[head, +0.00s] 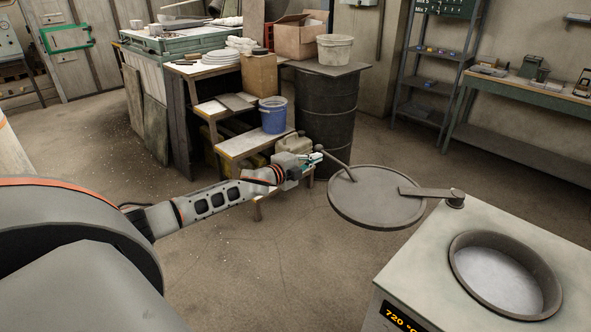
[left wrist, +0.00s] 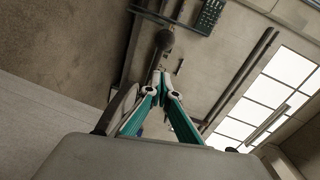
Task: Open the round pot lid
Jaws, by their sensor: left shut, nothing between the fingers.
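The round grey lid (head: 376,197) is swung aside to the left of the furnace top, hanging level over the floor on its flat pivot arm (head: 428,192). The round pot (head: 505,275) in the furnace top is uncovered and shows a pale silvery surface. A thin rod handle (head: 337,165) slants up from the lid to a ball end. My left gripper (head: 318,158) is by that ball end, with its fingers together and empty. In the left wrist view the ball (left wrist: 164,40) shows just beyond the closed fingertips (left wrist: 159,74); I cannot tell whether they touch. My right gripper is not in view.
The furnace box (head: 420,262) with a lit temperature display (head: 403,317) stands at the lower right. Behind the lid are a dark drum (head: 327,118), a blue bucket (head: 273,114) and a cluttered bench. The floor left of the lid is open.

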